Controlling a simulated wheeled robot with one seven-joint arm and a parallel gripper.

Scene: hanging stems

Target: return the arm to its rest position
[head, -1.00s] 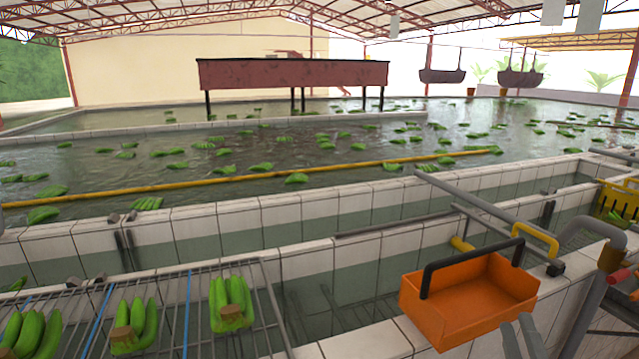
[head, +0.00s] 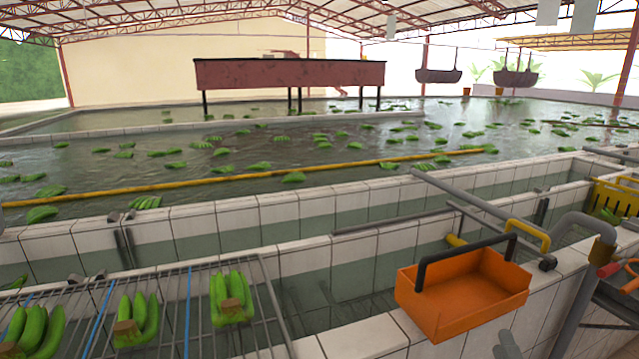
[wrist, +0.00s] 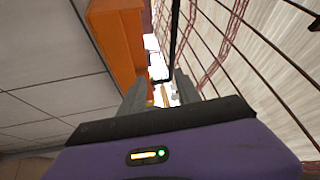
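My gripper (head: 507,346) shows only as grey fingertips at the bottom edge of the head view, just below the front right of the orange tote. The rest of my arm is out of that view. In the wrist view my gripper (wrist: 160,93) has its two grey fingers apart, with a bright gap between them and nothing held. The orange tote (head: 462,312) with a black handle sits on the tiled ledge, upright. It also shows in the wrist view (wrist: 117,45), beyond the left finger.
A wire rack (head: 180,330) with green banana clusters (head: 231,297) lies at lower left. Tiled tank walls (head: 300,215) and grey pipes (head: 465,197) cross the middle. A yellow crate (head: 612,198) stands at right. Floating bananas fill the water behind.

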